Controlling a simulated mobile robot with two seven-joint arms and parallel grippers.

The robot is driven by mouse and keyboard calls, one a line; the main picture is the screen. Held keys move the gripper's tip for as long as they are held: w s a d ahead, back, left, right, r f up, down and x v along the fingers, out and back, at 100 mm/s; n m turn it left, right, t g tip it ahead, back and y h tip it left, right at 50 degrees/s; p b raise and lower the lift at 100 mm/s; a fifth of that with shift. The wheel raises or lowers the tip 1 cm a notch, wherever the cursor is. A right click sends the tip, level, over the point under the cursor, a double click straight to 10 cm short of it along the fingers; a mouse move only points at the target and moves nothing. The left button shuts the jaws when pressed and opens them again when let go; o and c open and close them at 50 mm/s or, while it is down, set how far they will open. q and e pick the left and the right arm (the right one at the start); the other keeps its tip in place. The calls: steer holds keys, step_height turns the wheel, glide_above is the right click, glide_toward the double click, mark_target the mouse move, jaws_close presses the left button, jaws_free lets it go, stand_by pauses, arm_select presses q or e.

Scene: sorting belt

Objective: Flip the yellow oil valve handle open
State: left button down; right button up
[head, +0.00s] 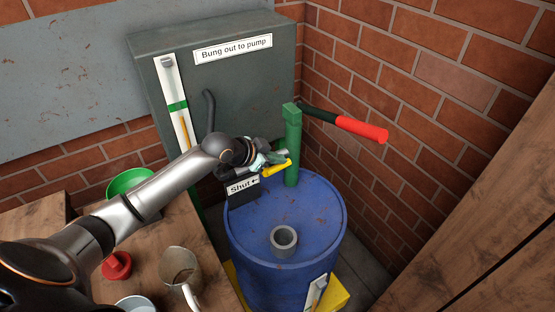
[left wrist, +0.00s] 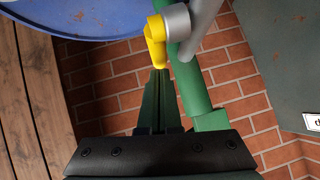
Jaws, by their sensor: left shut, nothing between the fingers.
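The yellow valve handle (head: 277,168) sticks out beside the green pump pipe (head: 292,150), above the blue drum. A label with the word "Shut" and an arrow (head: 243,185) is just below and left of it. In the left wrist view the yellow handle (left wrist: 155,42) hangs from a grey valve body (left wrist: 177,22) by the green pipe. My left gripper (head: 281,156) is shut and empty, close to the handle. Its closed fingertips (left wrist: 160,74) are at the handle's lower end in the wrist view; I cannot tell whether they touch. My right gripper is not in view.
The blue drum (head: 250,215) has a grey ring (head: 284,241) on its top. A red-gripped pump lever (head: 360,129) juts right. A grey cabinet (head: 235,90) and brick walls close in behind. A mug (head: 180,272), red object (head: 117,265) and green bowl (head: 128,183) are at the left.

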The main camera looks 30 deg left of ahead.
arm_select(q)
steer(key=shift+f, duration=0.3)
steer(key=shift+w+d+f, duration=0.1)
steer(key=shift+w+f, duration=0.05)
steer(key=shift+f, duration=0.5)
